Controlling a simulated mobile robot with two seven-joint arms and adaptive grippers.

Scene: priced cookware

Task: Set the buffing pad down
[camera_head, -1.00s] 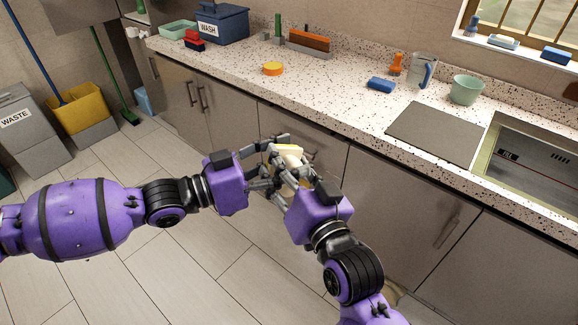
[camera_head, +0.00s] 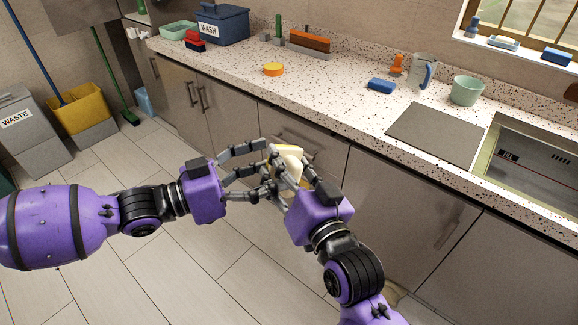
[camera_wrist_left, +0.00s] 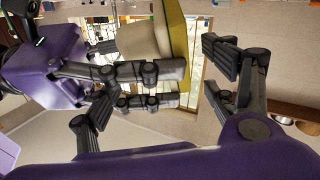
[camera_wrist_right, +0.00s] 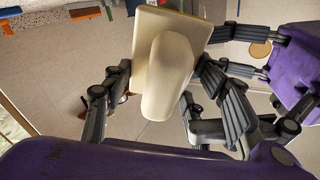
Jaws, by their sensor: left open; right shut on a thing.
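The buffing pad (camera_head: 289,158) is a cream block with a rounded grip and a yellowish layer. My right gripper (camera_head: 288,172) is shut on it and holds it in the air in front of the counter's cabinets. In the right wrist view the pad (camera_wrist_right: 167,75) sits between the fingers, its cream grip facing the camera. In the left wrist view the pad (camera_wrist_left: 177,38) shows its yellow-green layer along one side. My left gripper (camera_head: 264,169) is open and empty, its fingers spread just left of the pad. Fingers hide part of the pad.
The speckled counter (camera_head: 330,95) has clear room between an orange round thing (camera_head: 273,69) and a blue sponge (camera_head: 381,84). A grey mat (camera_head: 437,132) lies by the sink (camera_head: 530,165). A green cup (camera_head: 467,90) and a clear jug (camera_head: 423,70) stand behind the mat.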

